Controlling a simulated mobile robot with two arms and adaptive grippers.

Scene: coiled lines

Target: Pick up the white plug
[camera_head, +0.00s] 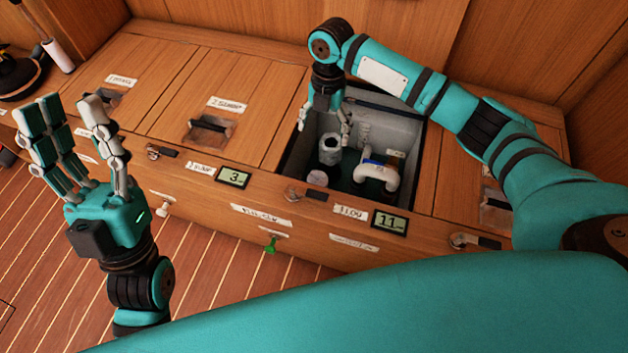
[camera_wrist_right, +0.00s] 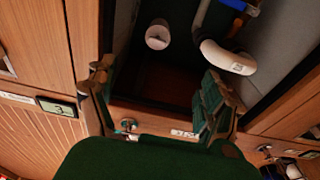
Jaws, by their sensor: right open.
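A small round pale piece, seemingly the white plug (camera_head: 317,179), stands low near the front left of the open compartment (camera_head: 292,165). A short white cylinder in the right wrist view, seemingly this plug (camera_wrist_right: 158,36), lies beyond and between my spread fingers. My right gripper (camera_head: 324,126) is open and empty, pointing down over the compartment's left part; it also shows in the right wrist view (camera_wrist_right: 158,78). It is apart from the plug. My left gripper (camera_head: 70,112) is open and empty, fingers up, left of the lockers.
A grey cylinder (camera_head: 330,148) stands behind the plug. A curved white pipe (camera_head: 386,173) with a blue band stands to its right. Closed wooden lids (camera_head: 235,80) flank the compartment. A green knob (camera_head: 271,245) and a white knob (camera_head: 164,208) sit on the locker front.

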